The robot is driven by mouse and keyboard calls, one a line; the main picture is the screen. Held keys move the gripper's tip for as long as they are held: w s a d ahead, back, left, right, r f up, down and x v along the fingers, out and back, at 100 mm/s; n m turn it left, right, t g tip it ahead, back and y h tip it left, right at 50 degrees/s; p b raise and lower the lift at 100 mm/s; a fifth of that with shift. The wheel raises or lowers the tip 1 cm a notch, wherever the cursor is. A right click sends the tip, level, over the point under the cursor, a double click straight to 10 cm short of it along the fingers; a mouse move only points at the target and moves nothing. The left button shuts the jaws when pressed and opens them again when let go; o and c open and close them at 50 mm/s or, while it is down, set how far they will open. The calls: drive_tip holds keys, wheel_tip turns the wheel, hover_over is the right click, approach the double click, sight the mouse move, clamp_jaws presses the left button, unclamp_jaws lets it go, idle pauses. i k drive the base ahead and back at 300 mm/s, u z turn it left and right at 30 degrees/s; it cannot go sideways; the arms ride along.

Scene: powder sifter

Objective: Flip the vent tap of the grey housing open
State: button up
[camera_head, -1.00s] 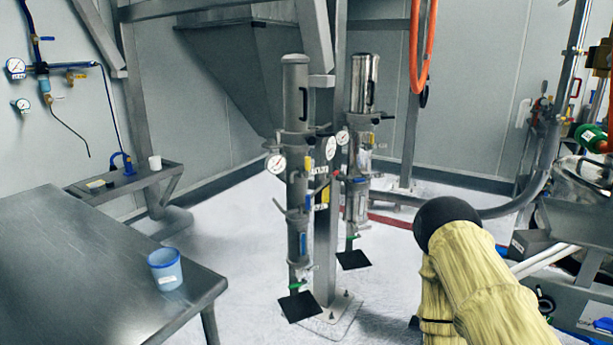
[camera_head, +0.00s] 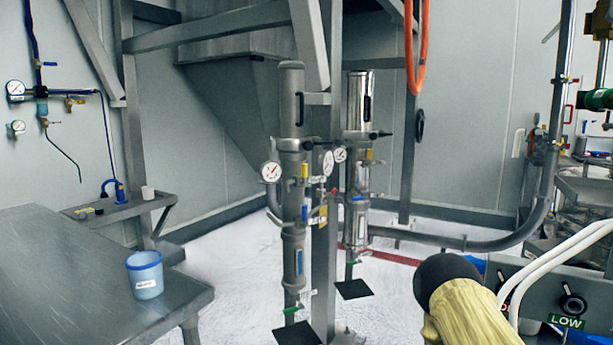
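The grey housing (camera_head: 291,105) is the matte upright cylinder on the left of a steel post, in the middle of the view. It carries a yellow tap handle (camera_head: 305,171), a blue tap handle (camera_head: 305,212) and a green handle (camera_head: 291,311) low down. I cannot tell which of these is the vent tap, or whether it is open or shut. A shiny housing (camera_head: 357,105) stands just right of it with similar small taps. My yellow-sleeved arm (camera_head: 470,318) shows at the lower right, well apart from the housings. My gripper's fingers are not seen.
A steel table (camera_head: 70,285) with a blue-rimmed cup (camera_head: 145,277) stands at the left front. Round gauges (camera_head: 270,172) stick out beside the housings. A grey control panel (camera_head: 545,290) and white pipes are at the right. Open floor (camera_head: 235,270) lies between table and housings.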

sight(304, 166)
drive_tip(key=k, duration=1)
drive_tip(key=u, duration=0.8)
drive_tip(key=i, duration=1.3)
drive_tip(key=z, duration=1.2)
